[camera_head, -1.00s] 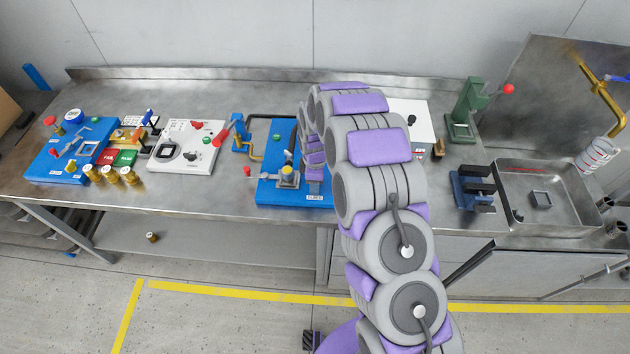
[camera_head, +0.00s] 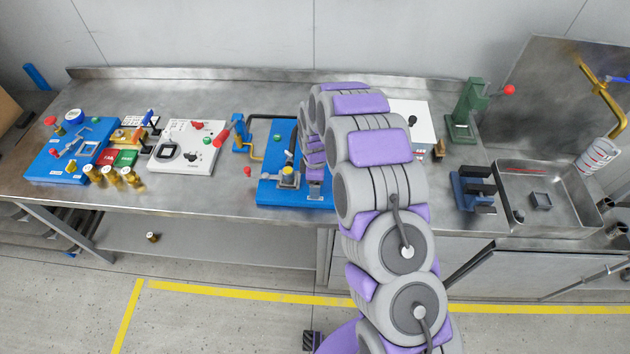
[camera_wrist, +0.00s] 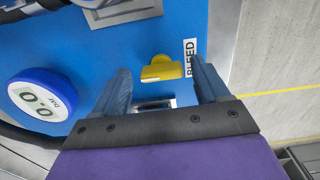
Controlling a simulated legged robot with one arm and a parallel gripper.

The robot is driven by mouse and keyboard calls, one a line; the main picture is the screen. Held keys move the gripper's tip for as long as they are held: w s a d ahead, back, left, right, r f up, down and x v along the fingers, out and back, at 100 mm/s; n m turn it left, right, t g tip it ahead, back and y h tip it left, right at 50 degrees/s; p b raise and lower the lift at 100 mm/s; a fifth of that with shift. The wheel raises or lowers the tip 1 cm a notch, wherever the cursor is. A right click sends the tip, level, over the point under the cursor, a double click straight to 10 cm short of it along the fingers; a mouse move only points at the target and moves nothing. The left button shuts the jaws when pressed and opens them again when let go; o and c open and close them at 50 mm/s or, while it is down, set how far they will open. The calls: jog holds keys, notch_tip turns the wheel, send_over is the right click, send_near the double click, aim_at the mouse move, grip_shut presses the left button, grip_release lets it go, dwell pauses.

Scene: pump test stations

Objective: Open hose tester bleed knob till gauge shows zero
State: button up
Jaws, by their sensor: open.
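The yellow bleed knob (camera_wrist: 163,70) shows in the wrist view on the blue hose tester board (camera_wrist: 60,40), beside a white BLEED label (camera_wrist: 190,58). My gripper (camera_wrist: 158,78) is open, with one finger on each side of the knob. In the head view the blue board (camera_head: 268,192) is partly behind my arm, which hides the knob and gauge.
On the steel bench (camera_head: 225,196), a white panel (camera_head: 205,165) and another blue board (camera_head: 45,168) stand to the left. To the right are a green press (camera_head: 466,105), a dark blue clamp (camera_head: 470,190) and a sink tray (camera_head: 560,215). The bench front is mostly clear.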

jog(key=shift+r, duration=0.1)
notch_tip(320, 180, up, 17)
jog(key=p, duration=0.1)
dwell(0.3)
dwell(0.4)
jog(key=s+d+r+m+b, duration=0.1)
jog(key=s+d+r+m, duration=0.35)
jog(key=s, duration=0.55)
jog(key=s+d+r+m+b, duration=0.1)
jog(key=s+d+r+m, duration=0.4)
jog(key=s, duration=0.4)
jog(key=s+d+m+g, duration=0.1)
jog(key=s+d+m, duration=0.2)
jog(key=s, duration=0.7)
jog(key=s+d+m+b, duration=0.1)
jog(key=s+d+m, duration=0.2)
jog(key=s, duration=0.8)
jog(key=shift+s+d+m+g+b, duration=0.3)
jog(key=shift+d+m+g, duration=0.1)
jog(key=shift+m, duration=0.75)
